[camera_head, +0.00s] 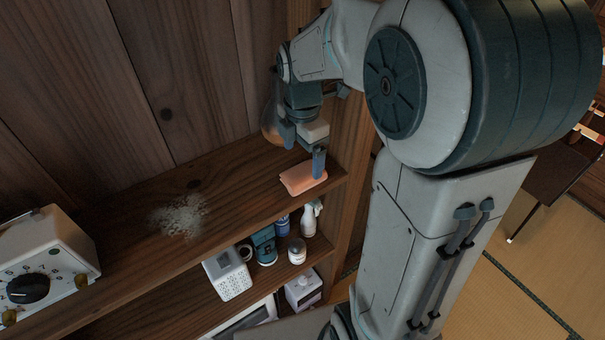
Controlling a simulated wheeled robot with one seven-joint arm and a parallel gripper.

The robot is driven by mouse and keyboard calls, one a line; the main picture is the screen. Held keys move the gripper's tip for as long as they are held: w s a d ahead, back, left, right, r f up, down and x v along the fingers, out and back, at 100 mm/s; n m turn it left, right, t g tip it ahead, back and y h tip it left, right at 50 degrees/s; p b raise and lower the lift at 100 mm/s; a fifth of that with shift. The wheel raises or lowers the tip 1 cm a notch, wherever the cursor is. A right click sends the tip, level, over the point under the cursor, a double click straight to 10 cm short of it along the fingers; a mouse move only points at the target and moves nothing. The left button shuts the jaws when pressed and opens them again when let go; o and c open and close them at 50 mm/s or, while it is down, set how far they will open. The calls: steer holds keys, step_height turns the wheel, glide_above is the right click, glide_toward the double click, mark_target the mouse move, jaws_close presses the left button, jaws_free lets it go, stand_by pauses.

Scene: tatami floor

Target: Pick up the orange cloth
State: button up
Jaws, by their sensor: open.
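The orange cloth (299,179) lies folded on the top shelf, near its right end and front edge. My gripper (303,148) is open just above the cloth, pointing down. One finger stands over the cloth's right part and the other is to the upper left, behind the cloth. I cannot tell whether the right finger touches the cloth. The space between the fingers looks empty.
The wooden shelf (238,178) holds a pile of grey dust (180,215) and a white device with a dial (45,262). A rounded brownish object (270,126) stands behind my gripper. Bottles and boxes fill the lower shelf. A wooden side post (352,120) rises close to the right.

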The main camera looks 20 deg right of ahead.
mark_target(303, 172)
steer(key=shift+w+d+f+p, duration=0.1)
steer(key=shift+f+p, duration=0.15)
steer(key=shift+f, duration=0.9)
steer(key=shift+w+f+p, duration=0.15)
steer(key=shift+f+p, duration=0.05)
steer(key=shift+f, duration=1)
steer(key=shift+w+d+f+p, duration=0.1)
steer(key=shift+f+p, duration=0.15)
steer(key=shift+f, duration=0.9)
steer(key=c, duration=1.1)
